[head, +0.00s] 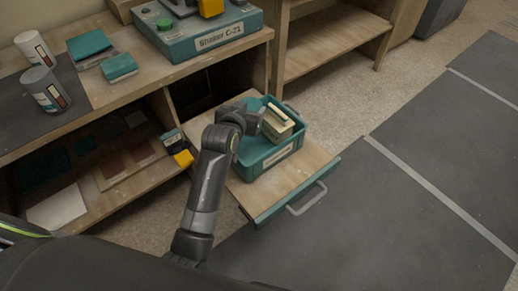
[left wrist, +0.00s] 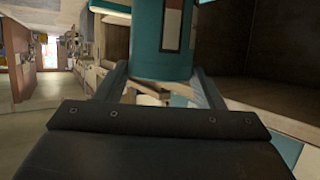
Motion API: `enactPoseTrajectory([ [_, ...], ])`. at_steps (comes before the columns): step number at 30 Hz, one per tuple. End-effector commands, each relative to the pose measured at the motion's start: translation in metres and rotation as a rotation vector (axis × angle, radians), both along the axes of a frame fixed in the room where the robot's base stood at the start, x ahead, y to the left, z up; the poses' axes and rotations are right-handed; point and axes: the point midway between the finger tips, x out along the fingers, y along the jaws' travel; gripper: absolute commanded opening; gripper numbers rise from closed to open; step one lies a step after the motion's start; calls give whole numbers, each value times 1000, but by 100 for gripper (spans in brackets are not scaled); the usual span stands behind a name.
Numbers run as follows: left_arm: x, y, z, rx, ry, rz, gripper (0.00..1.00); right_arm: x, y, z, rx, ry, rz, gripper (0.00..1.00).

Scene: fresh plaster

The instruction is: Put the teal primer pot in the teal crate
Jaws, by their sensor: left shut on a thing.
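The teal primer pot (left wrist: 162,40) shows in the left wrist view, with a white, red and dark label. It sits between the fingers of my left gripper (left wrist: 165,85), which is shut on it. In the head view my left gripper (head: 256,116) is at the left side of the teal crate (head: 283,154); my wrist covers much of it, and I cannot clearly tell the pot apart from the teal behind it. The crate stands on a pulled-out wooden drawer board. A beige block-like thing (head: 278,122) shows at the crate, right beside my wrist.
The drawer board (head: 262,194) has a teal front with a grey handle (head: 307,200). White labelled pots (head: 45,88) and teal blocks (head: 119,67) stand on the left counter. A teal shaker (head: 205,40) stands behind. A yellow thing (head: 184,158) is by the shelf. Floor at right is clear.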

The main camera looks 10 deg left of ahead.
Motion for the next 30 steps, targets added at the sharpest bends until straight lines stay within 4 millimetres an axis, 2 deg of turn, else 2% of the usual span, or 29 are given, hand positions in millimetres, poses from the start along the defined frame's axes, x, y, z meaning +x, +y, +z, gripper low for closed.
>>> enactPoseTrajectory([
  [4,0,-1,-14,-1,-2,0,6,1,2,5,6,-11,-1,55],
  [12,0,0,-60,-1,-2,0,6,10,6,18,30,-79,0,55],
  [17,0,0,-70,-1,-4,0,6,12,7,23,38,-98,1,55],
  [24,0,0,-102,0,-3,0,6,18,10,32,55,-147,5,55],
  [30,0,0,-104,-1,-5,0,6,19,11,36,58,-155,5,55],
])
